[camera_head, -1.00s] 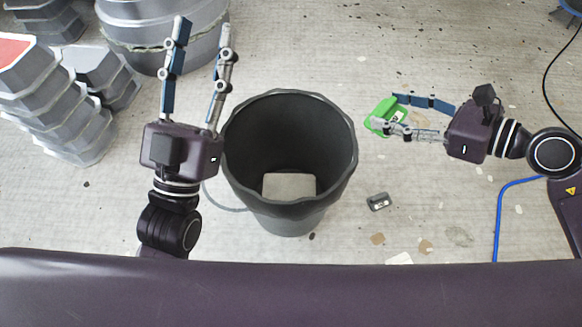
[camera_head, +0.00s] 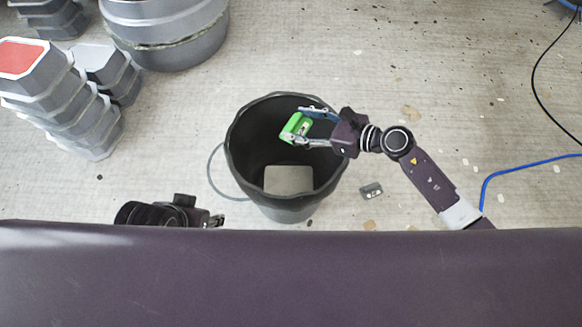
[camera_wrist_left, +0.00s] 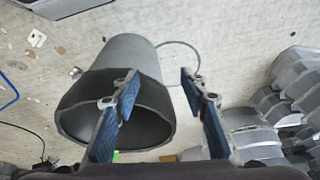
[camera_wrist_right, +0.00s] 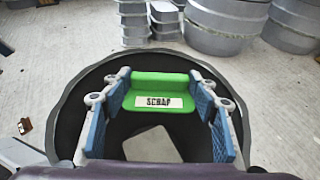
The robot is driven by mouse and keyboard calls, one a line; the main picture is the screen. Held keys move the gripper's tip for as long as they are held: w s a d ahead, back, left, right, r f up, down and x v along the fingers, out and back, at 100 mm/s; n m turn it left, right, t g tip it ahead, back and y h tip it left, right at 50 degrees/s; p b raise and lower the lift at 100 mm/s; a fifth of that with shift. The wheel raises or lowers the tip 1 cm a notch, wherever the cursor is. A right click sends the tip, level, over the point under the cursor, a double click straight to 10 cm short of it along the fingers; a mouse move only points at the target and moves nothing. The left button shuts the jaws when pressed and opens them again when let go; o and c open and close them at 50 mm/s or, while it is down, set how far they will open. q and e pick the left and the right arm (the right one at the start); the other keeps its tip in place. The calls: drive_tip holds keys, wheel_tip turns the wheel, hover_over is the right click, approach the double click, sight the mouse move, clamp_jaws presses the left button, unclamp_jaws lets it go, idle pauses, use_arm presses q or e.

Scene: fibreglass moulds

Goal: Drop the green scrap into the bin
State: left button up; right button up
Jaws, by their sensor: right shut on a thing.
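The green scrap (camera_head: 296,127) is held between the fingers of my right gripper (camera_head: 305,128), over the open mouth of the dark bin (camera_head: 240,165). In the right wrist view the scrap (camera_wrist_right: 160,91) shows a white label reading "SCRAP", with a finger on each side and the bin rim (camera_wrist_right: 72,98) around it. A pale flat patch (camera_head: 288,180) shows at the bin's bottom. My left gripper (camera_wrist_left: 158,95) is open and empty in the left wrist view, with the bin (camera_wrist_left: 130,60) beyond it. In the head view the left fingers are mostly hidden.
Stacked grey moulds (camera_head: 70,110) stand at the left, and a large round grey mould (camera_head: 170,35) at the back. A small grey object (camera_head: 371,190) lies on the floor right of the bin. A blue cable (camera_head: 520,168) runs at the right.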

sight(299, 130)
drive_tip(key=shift+a+f, duration=0.15)
drive_tip(key=shift+a, duration=0.05)
drive_tip(key=shift+f, duration=0.1)
drive_tip(key=shift+f+b, duration=0.95)
drive_tip(key=shift+b, duration=0.05)
use_arm(q)
drive_tip(key=w+d+r+t+h+b, duration=0.1)
drive_tip(key=w+d+r+t, duration=0.15)
drive_tip(key=w, duration=0.35)
drive_tip(key=w+d+r+t+h, duration=0.1)
drive_tip(key=w+r+t, duration=0.15)
drive_tip(key=w, duration=0.25)
use_arm(e)
drive_tip(key=shift+f, duration=0.55)
use_arm(q)
drive_tip(key=w+d+r+t+b, duration=0.1)
drive_tip(key=w+r+t, duration=0.2)
drive_tip(key=r, duration=0.3)
drive_tip(key=w+d+r+t+h+b, duration=0.1)
drive_tip(key=w+d+r+t, duration=0.1)
drive_tip(key=w+r+t, duration=0.2)
drive_tip(key=shift+w+d+r+m+h, duration=0.15)
drive_tip(key=shift+d+r+m+h, duration=0.15)
drive_tip(key=shift+r, duration=0.55)
use_arm(e)
wheel_tip(299, 130, down, 3)
drive_tip(key=shift+r, duration=0.15)
